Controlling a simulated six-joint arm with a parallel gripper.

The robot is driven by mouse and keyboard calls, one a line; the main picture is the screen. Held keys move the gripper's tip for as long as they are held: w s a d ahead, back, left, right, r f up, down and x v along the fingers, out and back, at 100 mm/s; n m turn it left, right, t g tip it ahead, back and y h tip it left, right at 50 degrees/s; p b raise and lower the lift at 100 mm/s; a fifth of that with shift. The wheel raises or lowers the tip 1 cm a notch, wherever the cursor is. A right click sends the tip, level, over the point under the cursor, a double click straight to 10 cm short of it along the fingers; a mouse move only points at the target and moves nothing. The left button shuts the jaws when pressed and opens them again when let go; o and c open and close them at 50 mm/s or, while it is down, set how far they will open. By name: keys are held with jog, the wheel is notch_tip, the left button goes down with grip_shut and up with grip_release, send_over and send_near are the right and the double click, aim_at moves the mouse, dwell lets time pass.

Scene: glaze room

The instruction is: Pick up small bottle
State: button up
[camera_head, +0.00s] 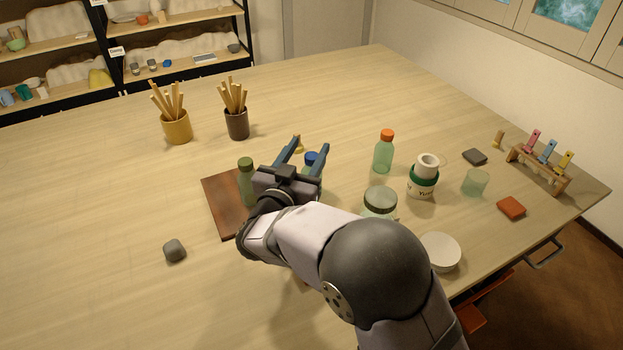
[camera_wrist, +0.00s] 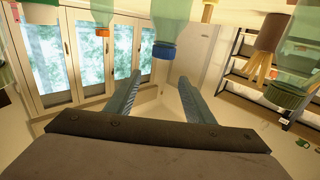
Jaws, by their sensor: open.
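Three bottles stand on the table. A blue-capped bottle (camera_head: 311,158) shows between the fingers of my gripper (camera_head: 310,143), its body partly hidden by them. In the wrist view, which looks upside down, its blue cap (camera_wrist: 164,50) lies in line with the gap between my fingertips (camera_wrist: 160,80), apart from them. My gripper is open and empty. A green-capped bottle (camera_head: 246,181) stands just left of my gripper on a brown board. An orange-capped clear green bottle (camera_head: 384,152) stands to the right. I cannot tell which one is the smallest.
The brown board (camera_head: 222,198) is partly under my gripper. A lidded jar (camera_head: 380,203), a labelled green-and-white container (camera_head: 423,178) and a green glass (camera_head: 475,182) stand to the right. Two stick-filled cups (camera_head: 176,126) (camera_head: 237,124) stand behind.

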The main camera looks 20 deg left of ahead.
aim_at(309, 165)
jog(key=shift+f, duration=0.8)
notch_tip(309, 165, down, 4)
jog(key=shift+r+p, duration=0.1)
jog(key=shift+p, duration=0.45)
jog(key=shift+w+r, duration=0.15)
jog(key=shift+w, duration=1.35)
grip_shut()
